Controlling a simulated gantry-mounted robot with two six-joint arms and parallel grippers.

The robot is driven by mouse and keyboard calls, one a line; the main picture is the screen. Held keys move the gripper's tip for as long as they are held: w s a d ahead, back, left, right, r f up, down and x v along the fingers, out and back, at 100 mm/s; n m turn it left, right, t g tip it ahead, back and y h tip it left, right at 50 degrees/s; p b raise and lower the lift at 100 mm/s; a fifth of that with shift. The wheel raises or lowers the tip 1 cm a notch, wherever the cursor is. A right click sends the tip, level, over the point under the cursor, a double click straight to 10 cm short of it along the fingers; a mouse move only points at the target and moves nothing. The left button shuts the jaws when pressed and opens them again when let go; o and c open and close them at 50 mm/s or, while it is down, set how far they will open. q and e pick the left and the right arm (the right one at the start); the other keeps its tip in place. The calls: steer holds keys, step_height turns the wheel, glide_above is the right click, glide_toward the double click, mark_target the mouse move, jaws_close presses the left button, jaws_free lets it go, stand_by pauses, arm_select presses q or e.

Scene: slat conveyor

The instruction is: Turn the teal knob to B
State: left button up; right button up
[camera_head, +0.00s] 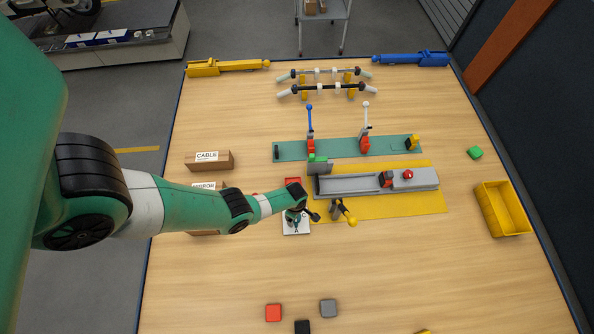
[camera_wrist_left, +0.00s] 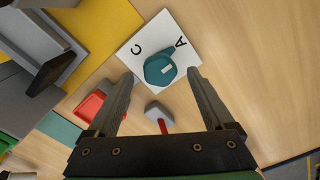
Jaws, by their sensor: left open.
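The teal knob (camera_wrist_left: 158,70) sits on a white plate (camera_wrist_left: 136,62) in the left wrist view. The letters C and A show on the plate; no B is visible there. A lighter mark lies on the knob's right side. My left gripper (camera_wrist_left: 160,76) is open, its two dark fingers on either side of the knob in the picture; I cannot tell whether they touch it. In the head view, my left gripper (camera_head: 302,216) is over the plate (camera_head: 296,230) and partly hides the knob. My right gripper is not in view.
A red block (camera_wrist_left: 92,106) and a grey piece with a red lever (camera_wrist_left: 158,116) are close by the plate. A grey post with a yellow handle (camera_head: 347,214) stands just right of the gripper.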

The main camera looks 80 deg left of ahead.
arm_select(q)
steer(key=shift+f+b, duration=0.4)
steer(key=shift+f, duration=0.5)
steer(key=shift+r, duration=0.1)
steer(key=c, duration=1.4)
